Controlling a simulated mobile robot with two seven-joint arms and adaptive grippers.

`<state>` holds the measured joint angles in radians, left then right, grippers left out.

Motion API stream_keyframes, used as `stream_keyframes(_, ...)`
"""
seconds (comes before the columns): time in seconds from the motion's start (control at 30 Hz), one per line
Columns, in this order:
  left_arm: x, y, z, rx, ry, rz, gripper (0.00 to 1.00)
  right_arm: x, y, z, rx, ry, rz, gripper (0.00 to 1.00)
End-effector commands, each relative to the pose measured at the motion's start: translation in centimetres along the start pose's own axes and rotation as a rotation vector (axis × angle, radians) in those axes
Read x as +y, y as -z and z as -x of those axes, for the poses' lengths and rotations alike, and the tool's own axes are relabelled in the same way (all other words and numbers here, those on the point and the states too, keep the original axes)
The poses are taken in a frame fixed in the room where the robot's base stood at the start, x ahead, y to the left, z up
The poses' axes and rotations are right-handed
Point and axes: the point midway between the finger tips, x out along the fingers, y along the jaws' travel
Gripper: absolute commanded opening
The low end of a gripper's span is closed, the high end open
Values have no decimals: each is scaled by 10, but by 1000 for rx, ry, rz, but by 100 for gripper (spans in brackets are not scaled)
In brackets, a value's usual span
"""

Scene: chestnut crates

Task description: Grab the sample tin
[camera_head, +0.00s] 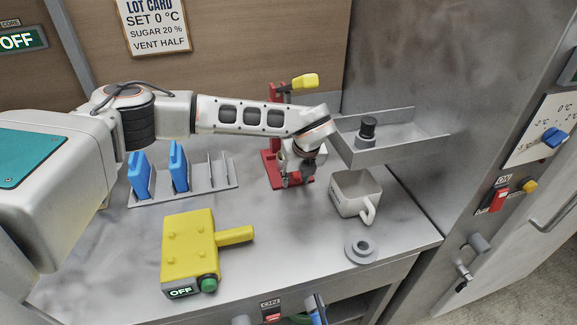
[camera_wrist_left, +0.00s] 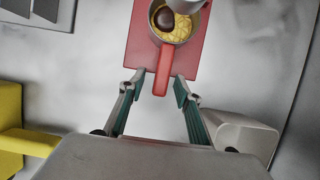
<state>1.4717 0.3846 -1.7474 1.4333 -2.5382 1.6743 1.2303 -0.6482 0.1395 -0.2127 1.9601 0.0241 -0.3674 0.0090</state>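In the left wrist view, a small round tin (camera_wrist_left: 181,34) with a red handle (camera_wrist_left: 162,70) stands on a red base plate (camera_wrist_left: 142,45). It holds something yellow and a dark brown chestnut-like piece; I take it for the sample tin. My left gripper (camera_head: 298,178) points down at the red stand (camera_head: 273,165) in the head view. Its two fingers (camera_wrist_left: 159,90) are open, one on each side of the handle's near end, with gaps showing. In the head view the gripper and wrist largely hide the tin. My right gripper is in neither view.
A white mug (camera_head: 347,203) stands right of the gripper, near a grey ring (camera_head: 361,249). A yellow box with a handle (camera_head: 188,250) is at front left. A rack (camera_head: 200,190) holds blue plates behind it. A metal tray (camera_head: 395,149) is at back right.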

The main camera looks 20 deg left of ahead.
Motion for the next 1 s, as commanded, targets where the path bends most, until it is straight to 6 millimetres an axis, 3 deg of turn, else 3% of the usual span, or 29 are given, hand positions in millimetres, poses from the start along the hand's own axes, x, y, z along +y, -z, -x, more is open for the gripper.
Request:
stream_keyframes(0.1,0,0,0,0,0,0,33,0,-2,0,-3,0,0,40)
stream_keyframes(0.23,0,0,0,0,0,0,0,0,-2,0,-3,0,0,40)
stream_keyframes(0.67,-1,-1,2,-1,1,0,0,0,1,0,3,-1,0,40)
stream_keyframes(0.93,-1,-7,15,-2,2,0,0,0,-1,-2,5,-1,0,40)
stream_keyframes(1.0,-1,1,17,0,2,-3,0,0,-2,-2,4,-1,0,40)
